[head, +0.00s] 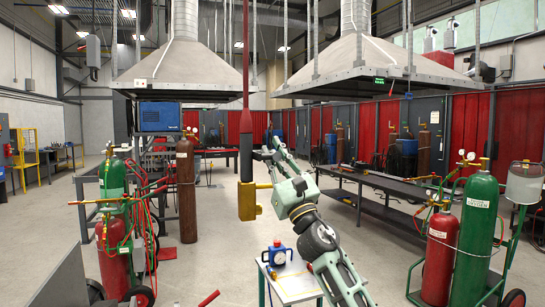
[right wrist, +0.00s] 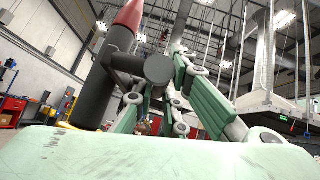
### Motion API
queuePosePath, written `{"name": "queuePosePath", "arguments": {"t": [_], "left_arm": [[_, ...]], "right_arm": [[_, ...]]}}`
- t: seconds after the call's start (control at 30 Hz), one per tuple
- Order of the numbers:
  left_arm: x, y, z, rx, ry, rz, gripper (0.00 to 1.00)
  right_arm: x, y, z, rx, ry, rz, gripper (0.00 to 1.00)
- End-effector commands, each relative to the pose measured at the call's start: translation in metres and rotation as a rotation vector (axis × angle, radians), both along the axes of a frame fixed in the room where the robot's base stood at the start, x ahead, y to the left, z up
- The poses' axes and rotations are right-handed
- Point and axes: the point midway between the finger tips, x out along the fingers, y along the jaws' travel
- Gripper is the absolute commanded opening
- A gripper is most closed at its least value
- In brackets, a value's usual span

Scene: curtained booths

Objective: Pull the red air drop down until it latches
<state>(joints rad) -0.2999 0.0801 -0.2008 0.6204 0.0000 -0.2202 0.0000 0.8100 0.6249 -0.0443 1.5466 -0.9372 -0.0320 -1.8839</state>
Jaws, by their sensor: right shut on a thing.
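The red air drop (head: 246,70) hangs from above in the middle of the head view. Its red line ends in a dark grey grip (head: 246,160) with a yellow coupler (head: 247,200) at the bottom. My right gripper (head: 259,155) reaches it from the right and is shut on the dark grip, above the coupler. In the right wrist view the grip (right wrist: 108,75) stands tilted at the left with its red cone on top, against the fingers. The far finger's contact is partly hidden. My left gripper is not in view.
A small table (head: 290,280) with a blue device (head: 277,254) stands below. Gas cylinder carts stand at the left (head: 112,185) and right (head: 475,235). A long dark bench (head: 385,185) and red-curtained booths lie behind. Two extraction hoods (head: 178,65) hang overhead.

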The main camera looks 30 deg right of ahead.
Motion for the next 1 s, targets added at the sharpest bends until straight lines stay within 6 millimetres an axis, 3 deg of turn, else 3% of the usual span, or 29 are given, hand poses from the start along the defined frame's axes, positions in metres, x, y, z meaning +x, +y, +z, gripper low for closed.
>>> {"name": "queuePosePath", "arguments": {"t": [0.03, 0.3, 0.8, 0.83, 1.0], "left_arm": [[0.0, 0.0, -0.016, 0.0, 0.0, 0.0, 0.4], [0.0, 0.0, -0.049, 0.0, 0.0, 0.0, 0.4], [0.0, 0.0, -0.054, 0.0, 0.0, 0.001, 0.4], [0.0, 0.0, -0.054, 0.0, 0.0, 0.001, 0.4], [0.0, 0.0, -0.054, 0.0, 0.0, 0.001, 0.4]], "right_arm": [[0.001, 0.002, -0.017, 0.001, 0.003, 0.005, 0.0], [0.001, 0.002, -0.05, 0.001, 0.003, 0.006, 0.0], [0.001, 0.002, -0.055, 0.001, 0.002, 0.007, 0.0], [0.001, 0.002, -0.055, 0.001, 0.002, 0.007, 0.14], [0.001, 0.001, -0.054, 0.001, 0.002, 0.005, 0.29]]}}
